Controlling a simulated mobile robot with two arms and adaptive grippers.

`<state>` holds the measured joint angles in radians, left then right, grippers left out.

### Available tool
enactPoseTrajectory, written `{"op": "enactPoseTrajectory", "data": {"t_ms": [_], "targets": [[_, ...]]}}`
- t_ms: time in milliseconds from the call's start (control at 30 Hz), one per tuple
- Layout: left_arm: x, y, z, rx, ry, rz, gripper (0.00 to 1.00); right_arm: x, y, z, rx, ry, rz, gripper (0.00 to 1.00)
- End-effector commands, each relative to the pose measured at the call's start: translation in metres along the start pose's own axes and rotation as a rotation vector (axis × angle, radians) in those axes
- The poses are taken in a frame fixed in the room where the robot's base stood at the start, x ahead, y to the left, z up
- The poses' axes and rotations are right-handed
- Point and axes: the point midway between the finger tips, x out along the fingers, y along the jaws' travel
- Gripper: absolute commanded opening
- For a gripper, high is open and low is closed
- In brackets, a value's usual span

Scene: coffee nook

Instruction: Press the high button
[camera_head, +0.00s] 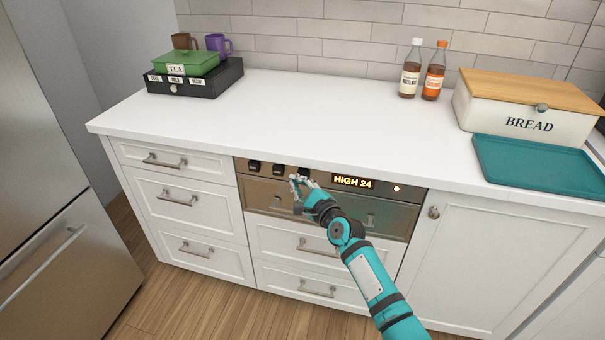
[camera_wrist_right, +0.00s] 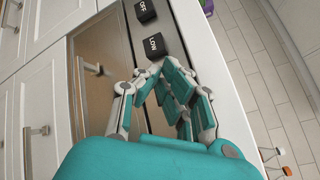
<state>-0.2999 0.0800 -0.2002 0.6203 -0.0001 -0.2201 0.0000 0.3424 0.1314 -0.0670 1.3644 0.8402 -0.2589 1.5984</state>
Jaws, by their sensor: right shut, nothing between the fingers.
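Three dark buttons sit in a row on the steel drawer-front panel (camera_head: 325,208) under the counter. In the wrist view the first reads OFF (camera_wrist_right: 145,11) and the second reads LOW (camera_wrist_right: 154,46). The third button (camera_head: 303,172) shows partly above my fingers in the head view, its label unreadable; in the wrist view my fingers hide that place. The display (camera_head: 352,183) reads HIGH 24. My right gripper (camera_head: 297,181) is shut and empty, its fingertips at or just in front of the third button; I cannot tell whether they touch. My left gripper is not in view.
The white counter (camera_head: 300,110) is mostly clear above the panel. A teal tray (camera_head: 540,170) and bread box (camera_head: 520,110) stand at the right, two syrup bottles (camera_head: 410,75) behind. Drawer handles (camera_head: 178,200) stick out at the left.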

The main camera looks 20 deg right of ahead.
Motion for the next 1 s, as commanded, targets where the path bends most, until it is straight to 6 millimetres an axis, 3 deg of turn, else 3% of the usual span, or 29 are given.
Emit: {"op": "enactPoseTrajectory", "data": {"t_ms": [333,700,1000], "targets": [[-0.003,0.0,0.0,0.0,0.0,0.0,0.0,-0.002,0.002,0.002,0.001,0.0,0.001,0.0],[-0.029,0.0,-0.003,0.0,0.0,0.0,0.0,-0.027,0.019,0.021,0.002,0.0,0.002,0.0],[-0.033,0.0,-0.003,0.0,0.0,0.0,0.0,-0.035,0.026,0.026,0.0,0.0,0.0,0.0]]}}
